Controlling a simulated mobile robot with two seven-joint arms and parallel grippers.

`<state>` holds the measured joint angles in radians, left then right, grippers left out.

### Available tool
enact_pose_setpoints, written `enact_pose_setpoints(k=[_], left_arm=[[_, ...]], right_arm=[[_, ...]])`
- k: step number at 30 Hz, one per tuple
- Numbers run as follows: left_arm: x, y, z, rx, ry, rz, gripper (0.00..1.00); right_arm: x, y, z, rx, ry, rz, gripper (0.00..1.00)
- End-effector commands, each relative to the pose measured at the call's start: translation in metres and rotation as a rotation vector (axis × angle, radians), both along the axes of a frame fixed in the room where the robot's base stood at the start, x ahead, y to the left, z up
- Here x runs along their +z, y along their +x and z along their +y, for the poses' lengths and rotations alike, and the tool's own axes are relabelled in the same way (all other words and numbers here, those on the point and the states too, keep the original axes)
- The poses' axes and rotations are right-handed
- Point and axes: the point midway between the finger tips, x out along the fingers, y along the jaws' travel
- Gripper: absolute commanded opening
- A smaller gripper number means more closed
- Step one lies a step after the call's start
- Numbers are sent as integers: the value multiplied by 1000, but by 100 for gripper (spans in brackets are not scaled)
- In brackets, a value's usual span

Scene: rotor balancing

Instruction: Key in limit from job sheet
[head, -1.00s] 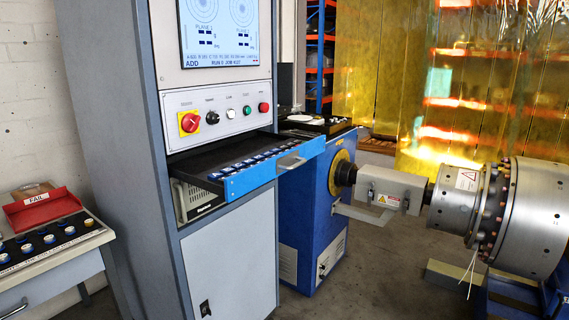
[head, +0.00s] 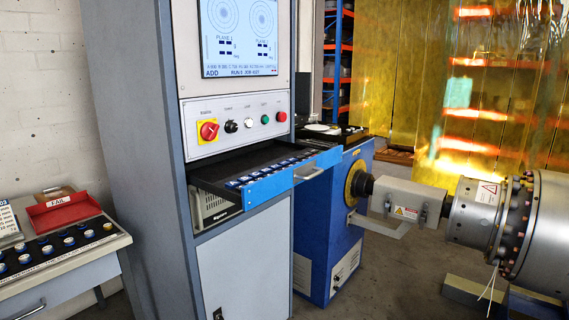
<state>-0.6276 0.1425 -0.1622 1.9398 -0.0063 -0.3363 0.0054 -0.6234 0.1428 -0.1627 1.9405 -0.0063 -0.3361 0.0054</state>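The control cabinet's screen (head: 238,38) is lit, with two round plots and the words "ADD" and "RUN 5 JOB" at the bottom; the smaller digits are hard to read. Below it, the button panel (head: 240,125) has a red-yellow knob and several small buttons. A blue-fronted drawer (head: 294,176) is pulled out, with keys or small blue-white pieces along its front. At the far left edge a white card (head: 8,222) with printed lines, partly cut off, stands on the side table; I cannot tell whether it is the job sheet. Neither gripper is in view.
A red FAIL tray (head: 62,212) and a rack of dark round pieces (head: 60,246) are on the side table (head: 70,272). The blue machine (head: 330,235) carries a spindle and large steel rotor (head: 535,220) at right. Open floor (head: 400,270) lies between.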

Motion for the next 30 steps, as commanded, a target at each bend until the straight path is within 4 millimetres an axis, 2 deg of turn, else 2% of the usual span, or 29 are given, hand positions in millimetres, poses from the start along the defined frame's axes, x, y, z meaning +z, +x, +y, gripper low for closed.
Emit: enact_pose_setpoints(k=[1, 6, 30], left_arm=[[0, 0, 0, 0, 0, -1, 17], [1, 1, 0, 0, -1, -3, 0], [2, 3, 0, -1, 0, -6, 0]], right_arm=[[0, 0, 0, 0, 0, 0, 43], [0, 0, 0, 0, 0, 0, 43], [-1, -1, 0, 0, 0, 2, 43]])
